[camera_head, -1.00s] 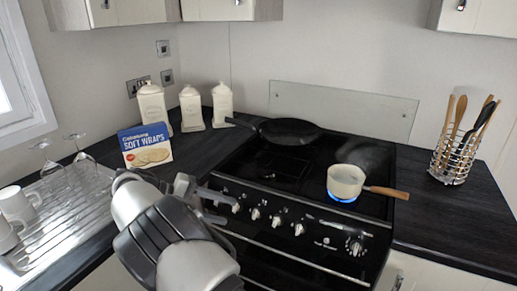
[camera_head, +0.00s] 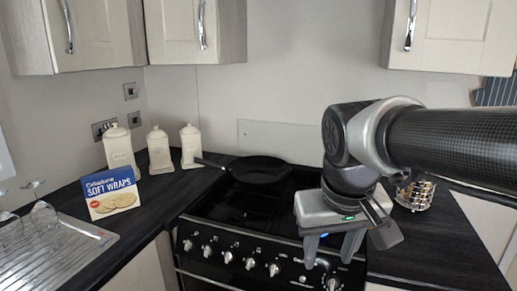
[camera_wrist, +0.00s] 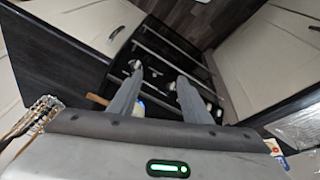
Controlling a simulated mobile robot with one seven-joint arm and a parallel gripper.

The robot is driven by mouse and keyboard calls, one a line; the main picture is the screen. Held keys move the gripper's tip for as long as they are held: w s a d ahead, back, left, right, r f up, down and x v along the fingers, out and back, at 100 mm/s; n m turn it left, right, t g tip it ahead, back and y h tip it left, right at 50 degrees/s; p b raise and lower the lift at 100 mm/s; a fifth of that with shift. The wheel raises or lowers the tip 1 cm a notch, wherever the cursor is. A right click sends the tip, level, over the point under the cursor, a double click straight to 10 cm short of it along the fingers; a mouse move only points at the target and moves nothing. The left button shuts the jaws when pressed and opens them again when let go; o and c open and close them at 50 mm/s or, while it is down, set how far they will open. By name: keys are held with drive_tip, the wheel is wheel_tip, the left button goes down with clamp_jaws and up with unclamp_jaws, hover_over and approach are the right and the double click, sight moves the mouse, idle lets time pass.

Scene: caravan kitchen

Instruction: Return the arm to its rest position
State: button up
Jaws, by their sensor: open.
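My gripper (camera_head: 330,252) is at the right of the head view, in front of the hob, with its fingers pointing down. The fingers are apart and nothing is between them. My arm reaches in from the right edge, bent at the wrist. In the wrist view my gripper (camera_wrist: 160,76) has both fingers spread over the cooker front (camera_wrist: 150,62) and the floor. The small saucepan is hidden behind my gripper in the head view. Part of its wooden handle (camera_wrist: 97,99) shows beside the left finger in the wrist view.
A black frying pan (camera_head: 258,170) sits on the rear of the hob. A soft wraps box (camera_head: 111,194) and white canisters (camera_head: 160,150) stand at left, by glasses on the drainer (camera_head: 60,250). The wire utensil holder (camera_head: 415,194) is partly behind my arm. Cupboards (camera_head: 445,30) hang above.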

drive_tip(key=s+d+f+m+t, duration=0.1)
drive_tip(key=s+d+f+t, duration=0.1)
drive_tip(key=s, duration=0.5)
wheel_tip(320, 180, up, 16)
drive_tip(key=p, duration=1.6)
drive_tip(key=shift+a+f, duration=0.15)
drive_tip(key=shift+s, duration=0.1)
